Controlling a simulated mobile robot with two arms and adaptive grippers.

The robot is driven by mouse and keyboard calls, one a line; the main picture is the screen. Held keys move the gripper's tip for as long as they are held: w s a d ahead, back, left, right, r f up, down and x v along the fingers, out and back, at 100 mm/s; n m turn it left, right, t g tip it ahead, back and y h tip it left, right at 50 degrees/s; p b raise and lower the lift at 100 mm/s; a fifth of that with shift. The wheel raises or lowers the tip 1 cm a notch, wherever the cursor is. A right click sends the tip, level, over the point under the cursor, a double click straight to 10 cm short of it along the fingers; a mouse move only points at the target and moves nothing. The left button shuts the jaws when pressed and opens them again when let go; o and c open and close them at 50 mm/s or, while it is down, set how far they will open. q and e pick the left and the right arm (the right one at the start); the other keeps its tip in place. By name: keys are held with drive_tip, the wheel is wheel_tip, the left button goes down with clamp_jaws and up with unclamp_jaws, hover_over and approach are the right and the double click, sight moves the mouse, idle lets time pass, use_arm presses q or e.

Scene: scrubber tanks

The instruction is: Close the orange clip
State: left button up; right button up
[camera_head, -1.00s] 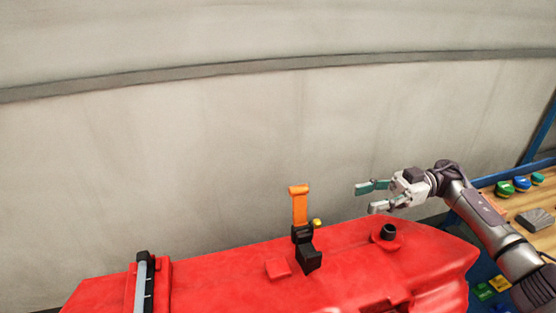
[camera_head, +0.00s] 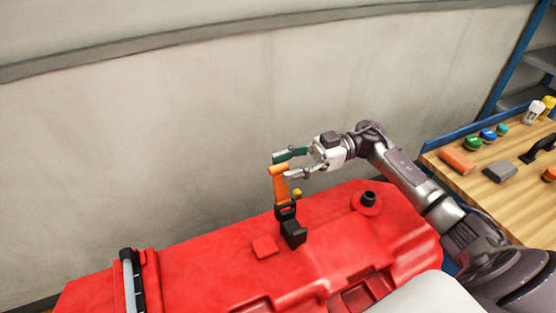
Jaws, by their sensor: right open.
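The orange clip (camera_head: 280,186) stands up from its black base (camera_head: 291,228) on top of the red tank (camera_head: 210,258). Its orange lever points upward, so the clip is open. My right gripper (camera_head: 283,165) is open at the upper end of the lever. One finger shows behind the lever's top and the other just to its right. I cannot tell whether either finger touches it. A small yellow knob (camera_head: 297,192) sits beside the lever. My left gripper is out of view.
A black port (camera_head: 369,199) rises from the tank right of the clip, below my right arm. A black-and-grey strap (camera_head: 131,280) crosses the tank at left. A wooden workbench (camera_head: 500,205) with several small objects stands at right.

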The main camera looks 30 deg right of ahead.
drive_tip(key=shift+a, duration=1.25)
clamp_jaws()
